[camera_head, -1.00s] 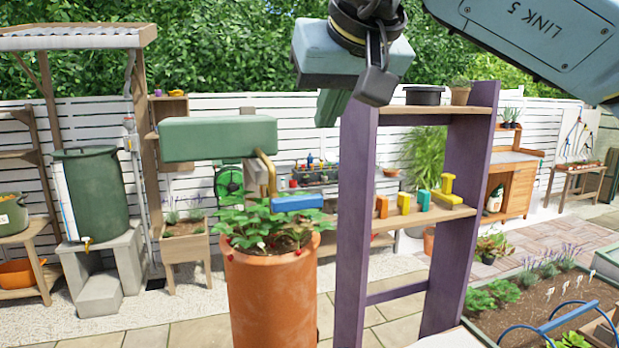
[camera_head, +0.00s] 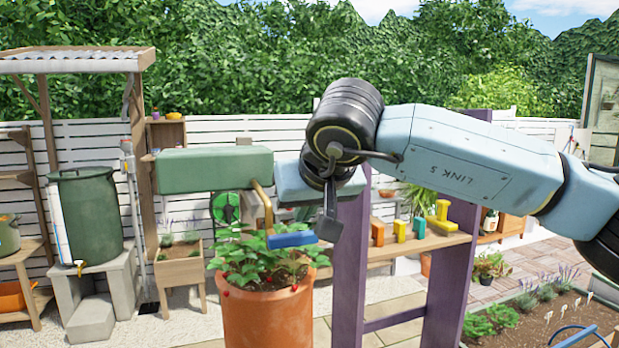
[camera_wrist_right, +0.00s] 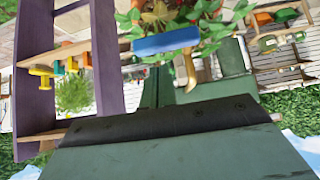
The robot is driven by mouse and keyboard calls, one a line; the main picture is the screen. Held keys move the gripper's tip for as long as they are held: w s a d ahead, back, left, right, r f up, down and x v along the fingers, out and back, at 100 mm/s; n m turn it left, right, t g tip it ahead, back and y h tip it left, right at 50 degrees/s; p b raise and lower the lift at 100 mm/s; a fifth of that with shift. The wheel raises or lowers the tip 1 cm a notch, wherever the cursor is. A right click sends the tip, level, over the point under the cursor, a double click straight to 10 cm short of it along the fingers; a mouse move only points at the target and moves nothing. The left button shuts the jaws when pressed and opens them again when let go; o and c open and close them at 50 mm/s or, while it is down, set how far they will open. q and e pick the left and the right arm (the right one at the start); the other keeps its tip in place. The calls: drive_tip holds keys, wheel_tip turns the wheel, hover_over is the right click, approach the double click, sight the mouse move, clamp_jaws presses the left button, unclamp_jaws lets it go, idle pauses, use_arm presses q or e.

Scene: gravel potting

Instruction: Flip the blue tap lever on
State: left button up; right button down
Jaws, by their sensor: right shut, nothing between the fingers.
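The blue tap lever (camera_head: 292,239) is a flat bar at the lower end of a curved brass pipe (camera_head: 264,202). The pipe comes off a green block-shaped body (camera_head: 214,169) above the strawberry pot. In the right wrist view the lever (camera_wrist_right: 166,41) lies just beyond the fingertips. My right gripper (camera_head: 305,211) is shut and empty, close above the lever and slightly to its right, partly hidden by its own wrist parts. Its green fingers also show in the wrist view (camera_wrist_right: 158,80). I cannot tell whether they touch the lever. My left gripper is out of view.
A terracotta pot (camera_head: 266,318) with strawberry plants stands under the lever. A purple-post shelf (camera_head: 349,275) with several coloured blocks stands close on the right. A green barrel (camera_head: 88,215) on grey blocks is at the left.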

drive_tip(key=shift+f, duration=0.8)
drive_tip(key=shift+d, duration=0.1)
